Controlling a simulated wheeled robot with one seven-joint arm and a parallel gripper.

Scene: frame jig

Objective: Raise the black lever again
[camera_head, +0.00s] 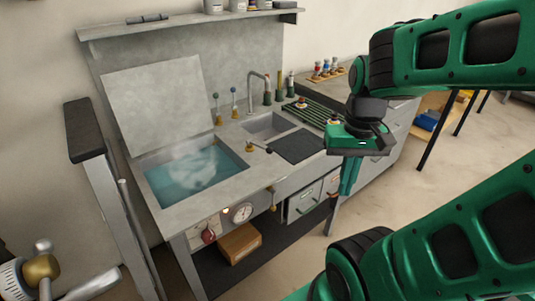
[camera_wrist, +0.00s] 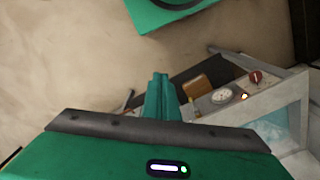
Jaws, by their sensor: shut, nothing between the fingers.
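A short lever with a dark knob (camera_head: 260,147) lies nearly flat on the worktop between the water basin and the small sink in the head view. It looks like the black lever, but it is small and I cannot be sure. My gripper (camera_head: 347,190) hangs to its right, in front of the bench and apart from the lever. Its green fingers point down and are shut with nothing between them. The fingers also show in the wrist view (camera_wrist: 160,92), over the floor beside the bench. The lever cannot be made out in the wrist view.
The basin of steaming water (camera_head: 195,175) has a raised lid (camera_head: 155,100) behind it. Two upright levers (camera_head: 217,108) stand behind the basin's right side, near a tap (camera_head: 257,88). A red knob (camera_head: 208,236) and gauge (camera_head: 241,213) are on the bench front. Floor on the right is free.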

